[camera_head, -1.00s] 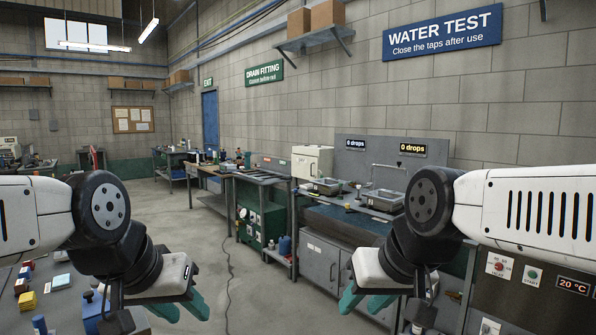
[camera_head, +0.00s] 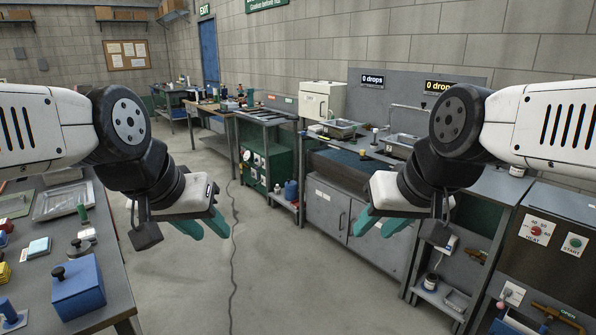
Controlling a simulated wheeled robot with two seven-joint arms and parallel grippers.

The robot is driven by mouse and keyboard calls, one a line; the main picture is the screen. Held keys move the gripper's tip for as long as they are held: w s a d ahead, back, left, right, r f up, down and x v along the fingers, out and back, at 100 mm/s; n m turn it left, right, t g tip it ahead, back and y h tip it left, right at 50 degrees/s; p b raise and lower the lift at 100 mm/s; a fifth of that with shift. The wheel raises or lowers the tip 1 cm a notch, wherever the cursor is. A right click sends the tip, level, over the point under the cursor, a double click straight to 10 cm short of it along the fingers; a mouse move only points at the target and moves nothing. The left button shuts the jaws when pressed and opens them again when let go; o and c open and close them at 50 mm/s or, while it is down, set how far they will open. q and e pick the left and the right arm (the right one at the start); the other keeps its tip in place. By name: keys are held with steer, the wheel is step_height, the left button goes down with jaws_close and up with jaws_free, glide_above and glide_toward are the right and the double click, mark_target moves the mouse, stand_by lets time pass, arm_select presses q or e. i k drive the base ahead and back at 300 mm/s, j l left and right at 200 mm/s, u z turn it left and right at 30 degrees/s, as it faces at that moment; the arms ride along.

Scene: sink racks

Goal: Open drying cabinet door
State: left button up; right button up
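A dark cabinet with HEAT and START buttons, which looks like the drying cabinet (camera_head: 540,270), stands at the lower right. An OPEN label and a brass-coloured handle (camera_head: 557,318) show low on it, cut by the picture's edge. Its door seems shut, but most of its front is outside the view. My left gripper (camera_head: 205,227) has teal fingers apart, is empty, and hangs over the aisle at left of centre. My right gripper (camera_head: 380,224) also has its fingers apart and is empty. It is in front of the sink bench, left of and apart from the cabinet.
Grey under-sink cupboards (camera_head: 340,210) and a white box (camera_head: 320,100) stand beyond my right gripper. A dark cable (camera_head: 232,260) lies along the otherwise clear aisle floor.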

mark_target(314, 106)
steer(key=i, duration=2.7)
steer(key=i+z, duration=0.1)
steer(key=i, duration=0.7)
steer(key=i+j, duration=0.15)
steer(key=i, duration=0.65)
steer(key=i+j+z, duration=0.15)
steer(key=i, duration=0.65)
